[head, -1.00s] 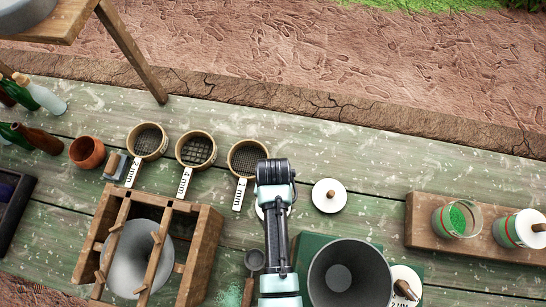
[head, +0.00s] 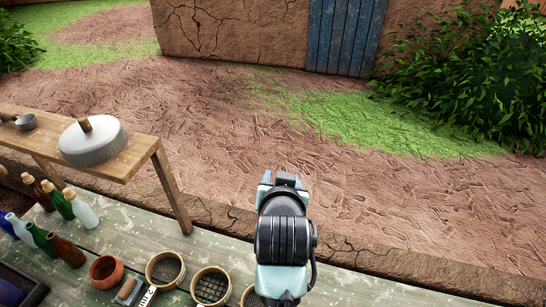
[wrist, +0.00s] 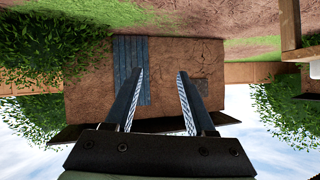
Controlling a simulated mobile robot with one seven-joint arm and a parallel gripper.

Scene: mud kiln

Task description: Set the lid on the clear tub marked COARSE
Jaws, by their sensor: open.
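Neither the clear tub marked COARSE nor its lid is in view in the current frames. My gripper (wrist: 160,72) is open in the wrist view, with its two fingers apart and nothing between them. It points outward at a mud wall with blue planks, clear of the table. In the head view my raised arm fills the lower middle, and the fingers cannot be made out there.
The green-painted table (head: 215,256) runs along the bottom, holding sieves (head: 211,286), a clay cup (head: 106,271) and several bottles (head: 66,250). A wooden bench (head: 150,155) at left carries a grey round stone (head: 92,144) with a wooden knob. Open ground lies beyond.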

